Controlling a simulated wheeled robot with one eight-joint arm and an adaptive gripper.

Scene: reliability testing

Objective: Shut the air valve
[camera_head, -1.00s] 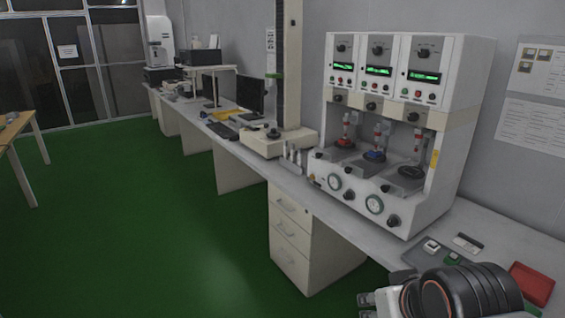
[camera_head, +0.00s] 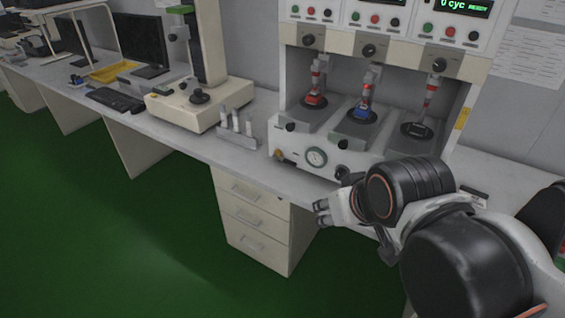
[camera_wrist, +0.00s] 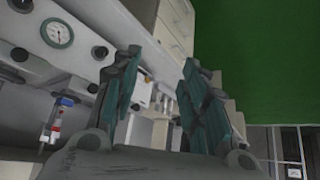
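The white test machine (camera_head: 290,150) stands on the bench and has a gauge (camera_head: 316,157) and black knobs on its lower front. A small brass-coloured fitting (camera_head: 280,155), apparently the air valve, sits at the left end of that front, left of the gauge. My gripper (camera_head: 321,211) is in front of the bench, below and right of the fitting, apart from it. In the wrist view my gripper (camera_wrist: 160,88) has its two teal-padded fingers spread, with nothing held. The gauge also shows there at upper left (camera_wrist: 57,33). The fitting is hard to make out there.
A rack of light cylinders (camera_head: 237,124) stands on the bench left of the machine, beside a cream column instrument (camera_head: 190,110). A drawer unit (camera_head: 255,220) is under the bench, close to my gripper. Green floor (camera_head: 110,240) is clear at left.

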